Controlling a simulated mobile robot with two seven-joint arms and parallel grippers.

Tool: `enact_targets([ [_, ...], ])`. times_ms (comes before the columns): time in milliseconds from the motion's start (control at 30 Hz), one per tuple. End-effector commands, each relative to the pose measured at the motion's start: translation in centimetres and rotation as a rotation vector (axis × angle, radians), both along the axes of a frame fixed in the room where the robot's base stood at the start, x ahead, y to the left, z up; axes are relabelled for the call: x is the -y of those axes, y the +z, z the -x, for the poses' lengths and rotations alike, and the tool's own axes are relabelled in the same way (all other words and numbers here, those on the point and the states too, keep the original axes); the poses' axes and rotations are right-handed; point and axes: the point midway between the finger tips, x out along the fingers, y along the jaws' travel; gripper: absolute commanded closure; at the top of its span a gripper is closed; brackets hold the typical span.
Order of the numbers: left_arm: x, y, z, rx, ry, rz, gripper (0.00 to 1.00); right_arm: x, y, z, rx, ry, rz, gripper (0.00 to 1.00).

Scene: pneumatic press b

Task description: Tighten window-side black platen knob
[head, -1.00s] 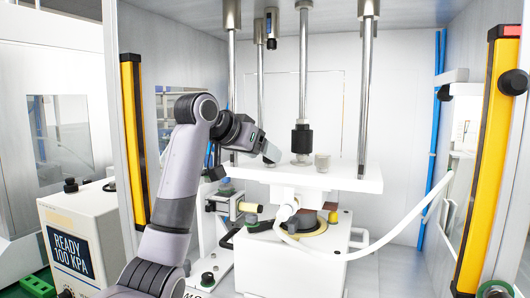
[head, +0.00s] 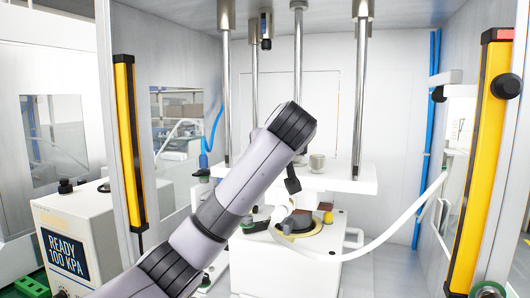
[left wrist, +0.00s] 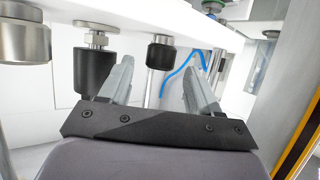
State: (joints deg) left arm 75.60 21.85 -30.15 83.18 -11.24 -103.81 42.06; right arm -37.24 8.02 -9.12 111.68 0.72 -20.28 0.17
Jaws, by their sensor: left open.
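The left wrist view appears upside down, with the white platen (left wrist: 110,14) along the top. A short dark knob (left wrist: 160,54) stands out from the platen, between the fingertips in the picture. My left gripper (left wrist: 158,62) is open, with nothing seen held; whether its fingers reach around the knob is unclear. A longer black cylinder (left wrist: 95,70) on a silver nut lies left of the fingers, and a silver cylinder (left wrist: 23,44) further left.
Vertical steel rods (head: 361,100) pass by the platen. A yellow light bar (head: 130,140) stands left and another (head: 485,150) right. A white hose (head: 395,235) curves at the right. The press base (head: 300,262) lies below.

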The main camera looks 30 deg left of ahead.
Motion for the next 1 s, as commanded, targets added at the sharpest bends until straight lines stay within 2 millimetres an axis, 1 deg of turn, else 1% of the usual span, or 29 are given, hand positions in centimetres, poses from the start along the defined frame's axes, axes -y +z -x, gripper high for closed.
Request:
enact_targets([
  [33, -0.7, -0.2, -0.5, -0.004, 0.003, -0.002, 0.37, 0.0, 0.5, 0.0, 0.000, 0.000, 0.000, 0.57],
  [200, -2.1, -1.0, -2.0, -0.003, 0.001, 0.000, 0.37, 0.0, 1.1, 0.0, 0.000, 0.000, 0.000, 0.57],
  [367, -2.6, -1.5, -2.6, -0.002, -0.002, 0.000, 0.37, 0.0, 1.2, 0.0, 0.000, 0.000, 0.000, 0.57],
  [600, -2.7, -1.6, -2.7, -0.001, -0.003, 0.000, 0.37, 0.0, 1.2, 0.0, 0.000, 0.000, 0.000, 0.57],
  [667, -2.7, -1.6, -2.7, -0.001, -0.003, 0.000, 0.57, 0.0, 1.2, 0.0, 0.000, 0.000, 0.000, 0.57],
  [700, -2.7, -1.6, -2.6, -0.001, -0.003, 0.000, 0.70, 0.0, 1.2, 0.0, 0.001, 0.000, 0.000, 0.57],
  [767, -2.7, -1.6, -2.6, -0.001, -0.003, 0.000, 0.89, 0.0, 1.2, 0.0, 0.001, 0.000, 0.000, 0.57],
  [1000, -2.7, -1.6, -2.6, -0.002, -0.013, 0.001, 0.89, 0.0, 1.1, 0.0, 0.001, 0.000, 0.000, 0.57],
])
